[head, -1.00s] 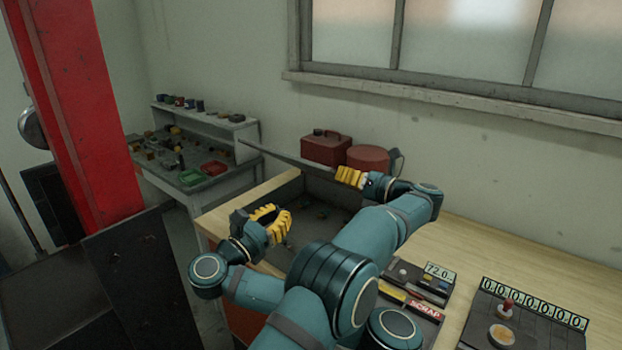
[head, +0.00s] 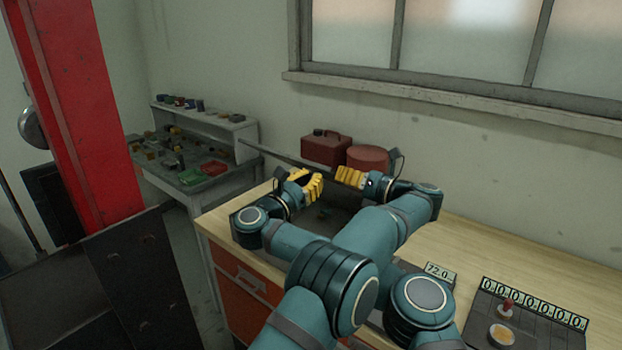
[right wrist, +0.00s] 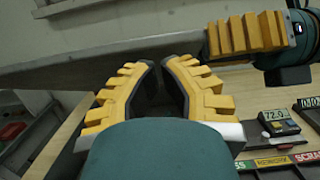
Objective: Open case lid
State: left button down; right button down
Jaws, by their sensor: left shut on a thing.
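The case lid (head: 270,155) is a dark grey panel seen nearly edge-on, raised and tilted above the dark open case (head: 262,205) on the bench. My left gripper (head: 343,178) is shut on the lid's right end; it also shows at the upper right in the right wrist view (right wrist: 215,38). My right gripper (head: 313,180) is close beside it on the left, just below the lid. In the right wrist view its yellow fingertips (right wrist: 158,62) are close together at the lid's lower edge. Whether they touch or grip it is unclear. My arms cross and hide much of the case.
A scale display (head: 441,271) and a counter panel (head: 520,310) sit at right. A side table (head: 195,180) with trays is at left. The bench top (head: 500,260) is partly clear.

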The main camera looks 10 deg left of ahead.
aim_at(315, 167)
jog(key=shift+w+r, duration=0.1)
jog(key=shift+r, duration=0.15)
pick_arm(q)
jog(key=shift+d+f, duration=0.1)
jog(key=shift+f, duration=0.15)
pick_arm(e)
jog(key=shift+w+d+r, duration=0.3)
jog(key=shift+w+r, duration=0.05)
jog(key=shift+r, duration=0.2)
jog(key=shift+w+d+r, duration=0.25)
jog(key=shift+w+r, duration=0.05)
jog(key=shift+r, duration=0.2)
pick_arm(q)
jog(key=c, duration=0.8)
grip_release()
pick_arm(e)
jog(key=shift+r, duration=0.1)
pick_arm(q)
jog(key=shift+r, duration=0.15)
pick_arm(e)
jog(key=shift+s, duration=0.15)
jog(key=shift+a, duration=0.1)
